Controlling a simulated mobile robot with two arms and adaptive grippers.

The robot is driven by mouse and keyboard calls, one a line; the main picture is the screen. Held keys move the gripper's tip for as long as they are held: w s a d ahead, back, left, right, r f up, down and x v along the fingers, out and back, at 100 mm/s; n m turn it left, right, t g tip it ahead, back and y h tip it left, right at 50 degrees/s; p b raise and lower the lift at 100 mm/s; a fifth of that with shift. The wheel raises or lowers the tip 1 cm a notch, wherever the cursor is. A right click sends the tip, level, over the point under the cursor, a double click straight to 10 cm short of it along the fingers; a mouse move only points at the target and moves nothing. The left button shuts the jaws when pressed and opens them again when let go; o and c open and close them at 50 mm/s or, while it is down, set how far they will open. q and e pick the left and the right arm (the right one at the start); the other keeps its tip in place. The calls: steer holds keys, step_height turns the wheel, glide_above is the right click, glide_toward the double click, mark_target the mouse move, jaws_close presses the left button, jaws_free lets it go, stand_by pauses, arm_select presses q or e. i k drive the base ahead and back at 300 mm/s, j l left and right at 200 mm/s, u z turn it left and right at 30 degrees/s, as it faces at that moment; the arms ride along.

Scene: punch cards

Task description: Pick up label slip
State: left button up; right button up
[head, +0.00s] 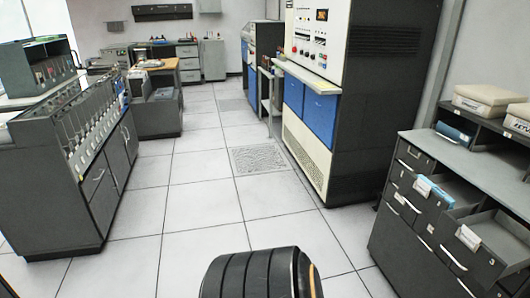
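I cannot say for certain which thing is the label slip. A small white label (467,237) is on the front of an open drawer in the dark cabinet at the right. Another white slip-like piece (423,187) shows at the open drawer above it, beside something blue. More pale marks on the other drawer fronts are too small to tell apart. Neither of my grippers is in view, so their distance from these labels and what they hold cannot be seen.
The dark drawer cabinet (398,222) stands at the right with drawers pulled out. A tall blue-and-cream machine (305,110) stands behind it. A long grey sorter machine (75,165) is at the left. The tiled floor (200,215) between them is clear.

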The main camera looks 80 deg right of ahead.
mark_target(422, 187)
steer(key=z, duration=3.9)
steer(key=l+z, duration=0.1)
steer(key=l, duration=0.25)
steer(key=i, duration=0.05)
